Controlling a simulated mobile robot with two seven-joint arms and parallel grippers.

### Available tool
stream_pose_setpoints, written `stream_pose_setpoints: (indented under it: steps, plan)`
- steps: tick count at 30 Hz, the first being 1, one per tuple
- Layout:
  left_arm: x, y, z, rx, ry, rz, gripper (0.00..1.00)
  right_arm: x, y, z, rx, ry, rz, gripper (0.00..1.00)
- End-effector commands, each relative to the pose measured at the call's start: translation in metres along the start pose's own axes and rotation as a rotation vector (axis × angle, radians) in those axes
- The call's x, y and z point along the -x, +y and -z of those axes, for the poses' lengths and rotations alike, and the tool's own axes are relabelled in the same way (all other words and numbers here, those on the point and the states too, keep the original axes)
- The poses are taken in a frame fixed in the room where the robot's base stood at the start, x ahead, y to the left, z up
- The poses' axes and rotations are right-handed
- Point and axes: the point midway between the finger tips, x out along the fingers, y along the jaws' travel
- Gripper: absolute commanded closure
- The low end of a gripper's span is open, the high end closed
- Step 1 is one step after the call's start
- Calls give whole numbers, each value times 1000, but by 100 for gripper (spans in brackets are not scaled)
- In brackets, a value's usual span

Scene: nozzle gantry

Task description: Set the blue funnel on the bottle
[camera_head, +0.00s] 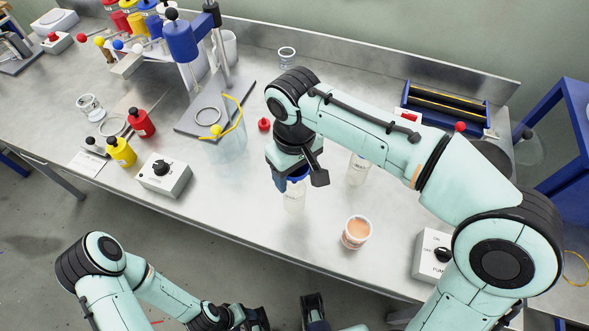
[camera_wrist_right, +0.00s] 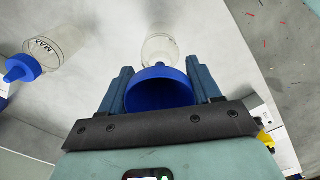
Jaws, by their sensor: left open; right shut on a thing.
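My right gripper (camera_wrist_right: 160,85) is shut on the blue funnel (camera_wrist_right: 160,92), whose wide mouth faces the wrist camera. In the head view the funnel (camera_head: 298,174) shows as a small patch of blue under my right wrist. A clear bottle (camera_head: 294,200) stands upright on the bench just below it. It also shows past the funnel in the right wrist view (camera_wrist_right: 160,48). Whether the funnel touches the bottle's neck is hidden. My left gripper (camera_head: 284,314) is open and empty at the bottom edge of the head view, in front of the bench.
Another clear bottle (camera_head: 357,170), marked MAX, stands to the right; a blue top (camera_wrist_right: 22,68) shows on it in the wrist view. A cup of orange stuff (camera_head: 356,232) is nearby. A gantry stand (camera_head: 206,108) and a switch box (camera_head: 164,175) stand left.

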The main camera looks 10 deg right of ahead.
Motion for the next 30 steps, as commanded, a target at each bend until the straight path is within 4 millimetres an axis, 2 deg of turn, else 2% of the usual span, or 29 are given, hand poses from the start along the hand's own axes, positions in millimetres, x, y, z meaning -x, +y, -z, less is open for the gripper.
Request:
stream_pose_setpoints:
  steps: [11,30]
  plan:
    - [4,2,0,-1,1,-1,39,0,0,0,0,0,0,66]
    - [0,0,0,0,0,0,39,-7,0,0,0,-1,0,66]
